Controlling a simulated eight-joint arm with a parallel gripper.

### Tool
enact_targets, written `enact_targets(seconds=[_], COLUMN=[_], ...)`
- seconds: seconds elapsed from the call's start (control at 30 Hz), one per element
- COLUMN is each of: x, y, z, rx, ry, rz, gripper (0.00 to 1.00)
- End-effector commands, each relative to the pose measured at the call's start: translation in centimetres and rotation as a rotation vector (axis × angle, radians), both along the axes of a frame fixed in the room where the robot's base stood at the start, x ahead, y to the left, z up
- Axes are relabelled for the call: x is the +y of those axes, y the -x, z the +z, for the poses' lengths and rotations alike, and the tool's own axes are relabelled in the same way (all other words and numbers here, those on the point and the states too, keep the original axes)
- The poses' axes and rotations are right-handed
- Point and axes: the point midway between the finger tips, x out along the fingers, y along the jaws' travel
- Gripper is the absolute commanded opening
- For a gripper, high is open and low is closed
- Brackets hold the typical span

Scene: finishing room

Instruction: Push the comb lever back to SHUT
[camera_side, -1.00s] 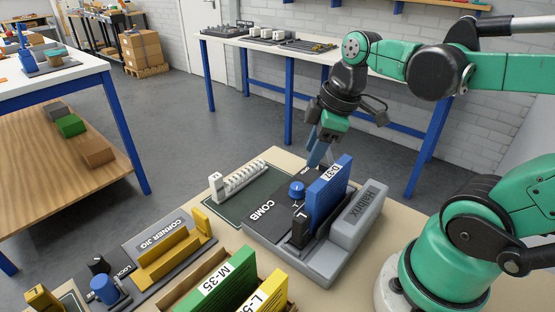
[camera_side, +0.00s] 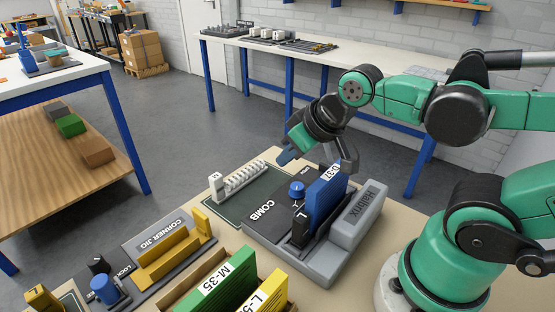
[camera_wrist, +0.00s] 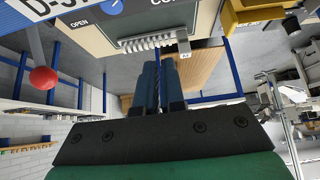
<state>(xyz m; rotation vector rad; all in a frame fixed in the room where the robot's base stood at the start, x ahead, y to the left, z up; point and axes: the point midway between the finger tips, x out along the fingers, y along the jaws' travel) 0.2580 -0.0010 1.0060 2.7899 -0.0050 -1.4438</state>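The comb machine (camera_side: 330,253) is a grey unit marked COMB and Halbrix, with a blue D-37 book (camera_side: 326,196) standing in it. The comb lever (camera_wrist: 42,78) shows in the wrist view at the left as a grey rod with a red ball end. An OPEN label (camera_wrist: 80,22) is printed on the machine nearby. The lever cannot be made out in the side view. My gripper (camera_side: 285,157) is above and behind the machine, apart from it. In the wrist view its blue fingers (camera_wrist: 159,64) are close together, holding nothing visible, well right of the red ball.
A white plastic comb (camera_side: 240,181) lies on a dark mat left of the machine. A blue knob (camera_side: 297,189) stands on the machine. The yellow corner jig (camera_side: 168,254) and green M-35 and yellow L-5 books (camera_side: 229,283) are at the front.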

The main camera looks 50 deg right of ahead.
Motion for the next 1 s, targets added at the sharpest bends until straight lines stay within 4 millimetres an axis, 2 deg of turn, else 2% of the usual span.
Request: enact_targets(seconds=[0.23, 0.5, 0.8, 1.0], x=[-2.5, -8.4, -15.0, -17.1], y=[-2.5, -6.7, -9.3, -9.7], z=[2.7, 5.8, 6.4, 6.1], rx=[0.095, 0.283, 0.459, 0.511], ry=[0.024, 0.039, 0.012, -0.004], rz=[-0.047, -0.121, -0.178, -0.191], gripper=[0.00, 0.00, 0.00, 0.00])
